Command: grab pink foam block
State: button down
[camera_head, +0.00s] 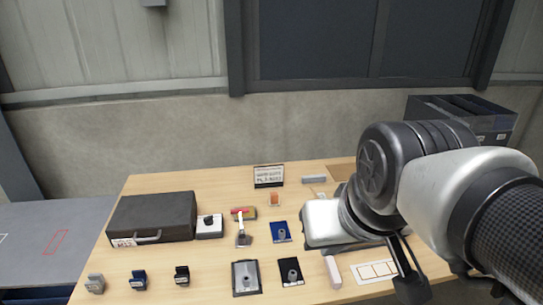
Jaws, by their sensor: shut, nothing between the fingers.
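A pale pink block (332,271), which looks like the pink foam block, lies near the front of the wooden table. It is long and narrow, and its upper end is close below my arm's white wrist housing. My gripper (408,277) hangs to the right of the block, beyond a white card with marked-off squares. Its dark fingers are shut with nothing held, and the gripper is apart from the block. The arm hides part of the table behind and to the right.
A dark case (151,216) stands at the left of the table (210,273). A white card (375,271) lies right of the block.

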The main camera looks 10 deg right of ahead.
aim_at(335, 281)
jog(key=l+z, duration=0.1)
jog(key=z, duration=0.35)
jog(key=i+l+z, duration=0.35)
jog(key=z, duration=0.15)
